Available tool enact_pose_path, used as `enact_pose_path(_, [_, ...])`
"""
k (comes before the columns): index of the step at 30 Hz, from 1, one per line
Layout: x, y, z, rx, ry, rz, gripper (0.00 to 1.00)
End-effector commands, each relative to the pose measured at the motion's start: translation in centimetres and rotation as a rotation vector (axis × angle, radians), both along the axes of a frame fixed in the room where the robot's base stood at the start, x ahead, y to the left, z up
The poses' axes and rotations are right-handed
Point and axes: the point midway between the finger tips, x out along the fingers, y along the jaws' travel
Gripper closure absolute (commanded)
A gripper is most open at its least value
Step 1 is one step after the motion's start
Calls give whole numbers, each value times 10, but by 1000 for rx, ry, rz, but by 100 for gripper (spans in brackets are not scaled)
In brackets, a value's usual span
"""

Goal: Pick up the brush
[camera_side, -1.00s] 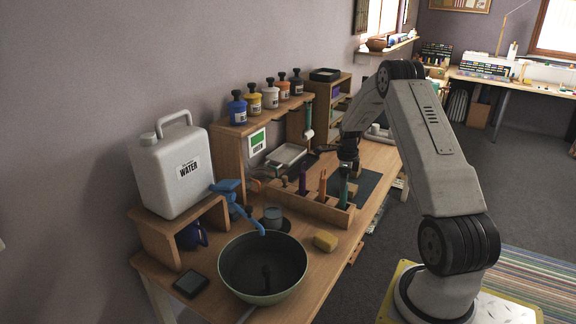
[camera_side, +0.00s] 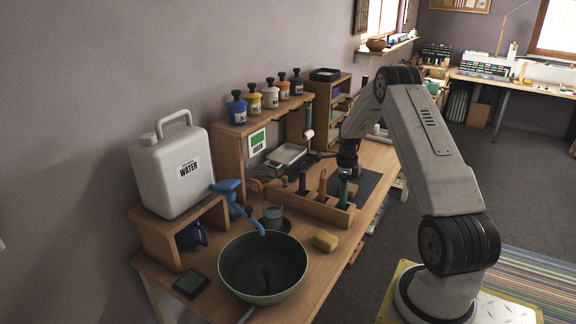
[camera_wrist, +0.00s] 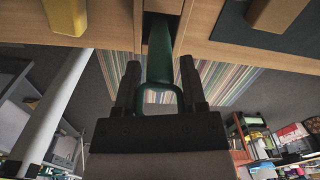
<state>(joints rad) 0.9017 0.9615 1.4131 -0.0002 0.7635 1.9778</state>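The brush, as far as I can tell, is the green-handled tool (camera_side: 343,187) standing in the wooden rack (camera_side: 312,206) in the side view. Its lower end is hidden in the rack. In the wrist view its green handle (camera_wrist: 160,50) runs between my two dark fingers, with a loop at the near end. My gripper (camera_wrist: 160,80) is open around the handle, with a narrow gap showing beside it near the fingertips. In the side view my gripper (camera_side: 347,166) is directly above the rack, at the top of the handle, and its fingers are small and dark.
Purple (camera_side: 302,180) and orange (camera_side: 323,183) tools stand in the same rack. Another green-handled tool with a pale end (camera_side: 309,120) hangs from the bottle shelf.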

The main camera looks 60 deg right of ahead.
Motion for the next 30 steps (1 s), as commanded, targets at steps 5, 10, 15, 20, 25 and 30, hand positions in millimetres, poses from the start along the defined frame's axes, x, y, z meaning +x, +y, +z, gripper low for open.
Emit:
enact_pose_path(5, [0,0,0,0,0,0,100])
enact_pose_path(10, [0,0,1,0,0,0,100])
enact_pose_path(15, [0,0,7,-1,-1,0,100])
enact_pose_path(20, [0,0,23,-2,-1,0,100])
enact_pose_path(25, [0,0,48,-2,-1,0,100])
enact_pose_path(30, [0,0,74,0,0,0,100])
